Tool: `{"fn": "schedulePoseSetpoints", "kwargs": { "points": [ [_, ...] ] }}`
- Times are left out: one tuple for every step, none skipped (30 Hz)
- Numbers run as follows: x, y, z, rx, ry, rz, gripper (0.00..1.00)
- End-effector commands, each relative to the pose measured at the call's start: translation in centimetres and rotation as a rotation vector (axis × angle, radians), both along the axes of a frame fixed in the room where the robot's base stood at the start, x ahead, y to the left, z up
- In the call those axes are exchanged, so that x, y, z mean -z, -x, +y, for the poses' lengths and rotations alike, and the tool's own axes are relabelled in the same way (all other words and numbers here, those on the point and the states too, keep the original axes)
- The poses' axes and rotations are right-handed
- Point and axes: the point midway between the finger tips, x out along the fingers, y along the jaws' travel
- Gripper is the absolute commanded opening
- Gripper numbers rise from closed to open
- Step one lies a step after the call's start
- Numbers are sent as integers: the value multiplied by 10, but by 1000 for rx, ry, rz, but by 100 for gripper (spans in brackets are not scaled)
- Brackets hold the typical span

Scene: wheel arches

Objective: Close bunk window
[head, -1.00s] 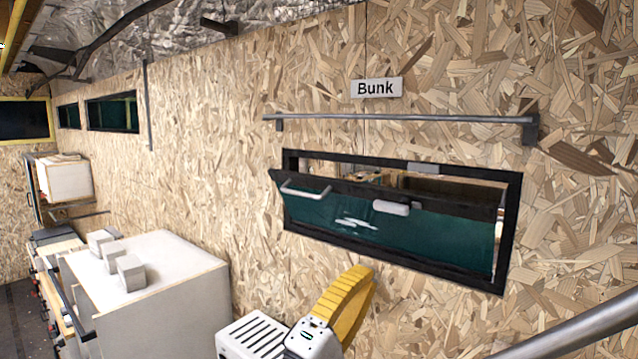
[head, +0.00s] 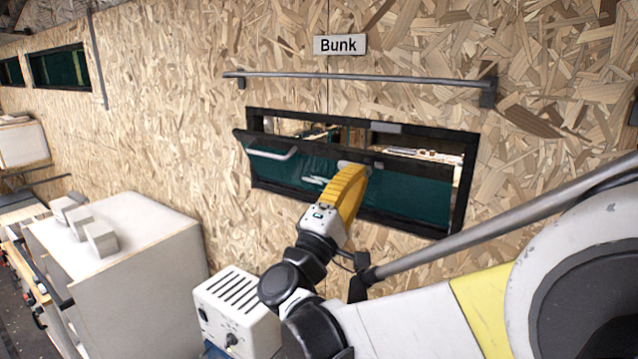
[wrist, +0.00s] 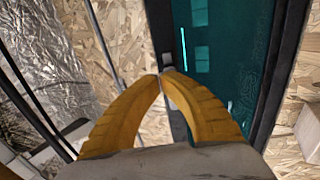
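The bunk window is a dark frame (head: 460,195) in the chipboard wall, under the "Bunk" sign (head: 338,45). Its teal pane (head: 420,195) is tilted out at the top, leaving a gap along the upper edge. A white handle (head: 272,153) is at the pane's upper left; a pale latch (head: 346,164) at its top middle is partly hidden by my gripper (head: 363,170). In the wrist view the yellow fingertips (wrist: 160,76) meet, with nothing visible between them. They are close to the latch (wrist: 168,60) and pane (wrist: 230,60); contact cannot be told.
A grey rail (head: 360,76) runs along the wall above the window. A white cabinet (head: 130,270) with small blocks on top stands at left. A white slotted box (head: 238,310) is below the window, beside my arm. More windows (head: 60,68) are farther left.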

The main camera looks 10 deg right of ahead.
Motion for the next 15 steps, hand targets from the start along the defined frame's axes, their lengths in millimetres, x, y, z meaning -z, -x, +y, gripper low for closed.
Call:
{"fn": "schedulePoseSetpoints", "kwargs": {
  "points": [
    [-2, -1, -2, 1, 0, 0, 0],
    [-2, -2, -3, 1, 0, 0, 0],
    [-2, -2, -3, 1, 0, 0, 0],
    [-2, -2, -3, 1, 0, 0, 0],
    [-2, -3, -3, 1, 0, 0, 0],
    [-2, -3, -3, 1, 0, 0, 0],
    [-2, -3, -3, 1, 0, 0, 0],
    [-2, -3, -3, 1, 0, 0, 0],
    [-2, -2, -3, 1, 0, 0, 0],
    [-1, -3, -3, 1, 0, 0, 0],
    [-2, -2, -3, 1, 0, 0, 0],
    [-2, -3, -3, 1, -1, 0, 0],
    [-2, -3, -3, 1, -2, 1, 0],
    [-3, -3, -3, 1, -3, 3, 0],
    [-4, -3, -4, 1, -7, 6, 0]
  ]
}}
